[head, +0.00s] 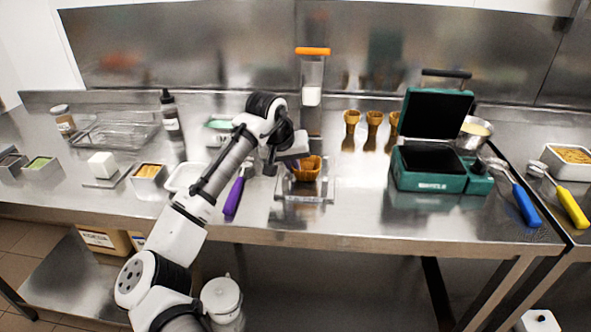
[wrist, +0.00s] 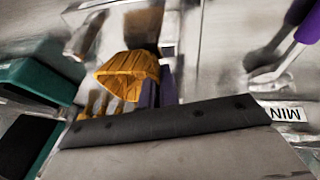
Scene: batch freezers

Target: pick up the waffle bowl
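The waffle bowl (head: 308,170) is golden brown and ribbed. In the head view it sits upright at a low clear stand (head: 292,212) near the table's front edge. My gripper (head: 291,164) is at the bowl's left side, close to its rim. The fingers look close together. Whether the bowl's wall is between them is hidden, and I cannot tell whether they touch it.
A purple-handled scoop (head: 234,196) lies just left of the bowl. A green waffle iron (head: 440,170) stands open at right. Several waffle cones (head: 373,130) stand behind. A dispenser with an orange lid (head: 312,78) stands at the back. Bare table lies right of the stand.

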